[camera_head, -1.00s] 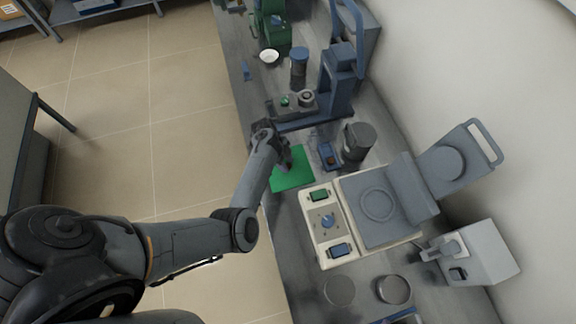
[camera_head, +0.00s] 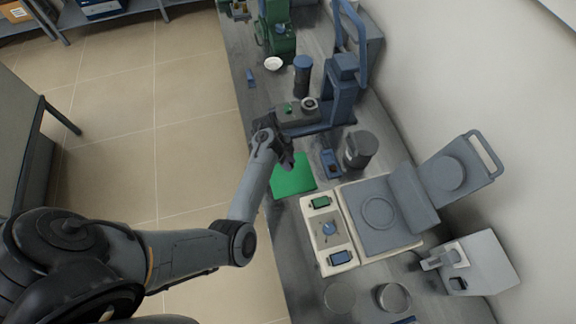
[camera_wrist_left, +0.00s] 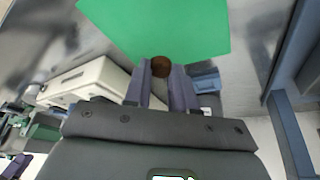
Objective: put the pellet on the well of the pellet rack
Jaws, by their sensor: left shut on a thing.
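A small round brown pellet (camera_wrist_left: 161,66) shows between the fingertips of my left gripper in the left wrist view. My left gripper (camera_head: 289,161) is shut on it above the edge of the green mat (camera_head: 293,178). The mat also fills the top of the left wrist view (camera_wrist_left: 165,25). A small blue tray (camera_head: 331,163) lies right of the gripper in the head view, apart from it. It may be the pellet rack, but its wells are too small to make out. My right gripper is not in view.
A blue press (camera_head: 342,90) stands beyond the gripper, with a dark cylinder (camera_head: 359,148) to the right. A beige balance-like device with a grey plate (camera_head: 378,212) is nearer. A white bowl (camera_head: 273,64) is farther back. The bench's left edge runs beside my arm.

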